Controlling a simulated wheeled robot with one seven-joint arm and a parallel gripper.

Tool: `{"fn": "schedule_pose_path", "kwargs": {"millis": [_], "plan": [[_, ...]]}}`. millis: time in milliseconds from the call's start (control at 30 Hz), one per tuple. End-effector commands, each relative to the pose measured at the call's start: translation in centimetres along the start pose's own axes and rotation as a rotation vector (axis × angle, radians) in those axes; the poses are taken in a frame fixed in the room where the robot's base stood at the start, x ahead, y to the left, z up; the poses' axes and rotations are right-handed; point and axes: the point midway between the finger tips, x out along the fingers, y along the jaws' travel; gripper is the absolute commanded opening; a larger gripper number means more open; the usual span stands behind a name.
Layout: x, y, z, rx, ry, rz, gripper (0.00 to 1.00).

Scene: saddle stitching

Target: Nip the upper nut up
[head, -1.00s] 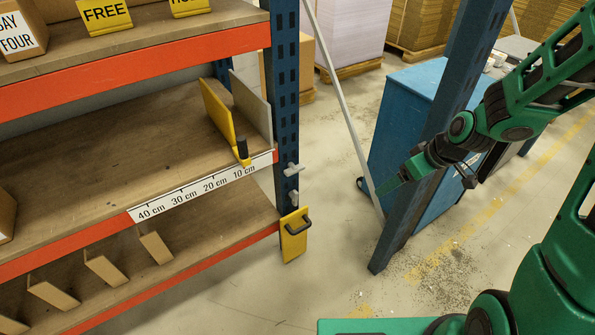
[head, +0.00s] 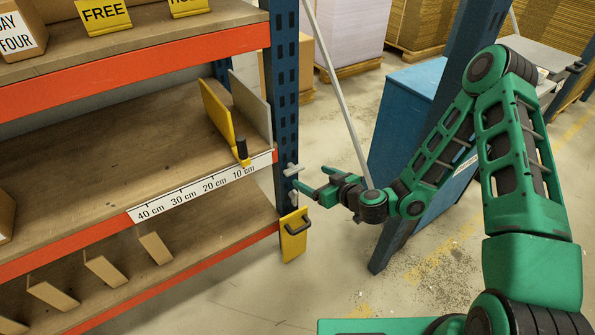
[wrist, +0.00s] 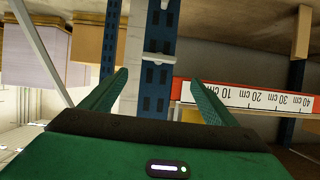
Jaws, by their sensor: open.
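The upper nut (head: 291,169) is a small grey winged piece on the blue upright (head: 285,90) at the shelf's right end. In the wrist view, which is upside down, the upper nut (wrist: 158,58) lies ahead, roughly between the fingertips in the picture. A second grey piece at the top edge there looks like the lower nut (wrist: 165,4). I see no contact with the nut.
A yellow plate with a black handle (head: 293,238) hangs on the upright below the nuts. A yellow divider (head: 218,115) stands on the shelf above a centimetre scale (head: 200,188). A blue cabinet (head: 405,100) and a blue post stand behind my arm.

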Motion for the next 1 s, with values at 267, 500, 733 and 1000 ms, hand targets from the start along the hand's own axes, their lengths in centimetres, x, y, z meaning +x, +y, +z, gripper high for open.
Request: {"fn": "schedule_pose_path", "kwargs": {"millis": [267,500,733,1000], "plan": [[1.3,0.0,0.3,0.01,0.008,0.024,0.81],[4.8,0.1,0.3,0.008,0.01,0.024,0.81],[8.6,0.2,0.3,0.011,0.009,0.025,0.81],[10.8,0.3,0.4,0.012,0.007,0.024,0.81]]}}
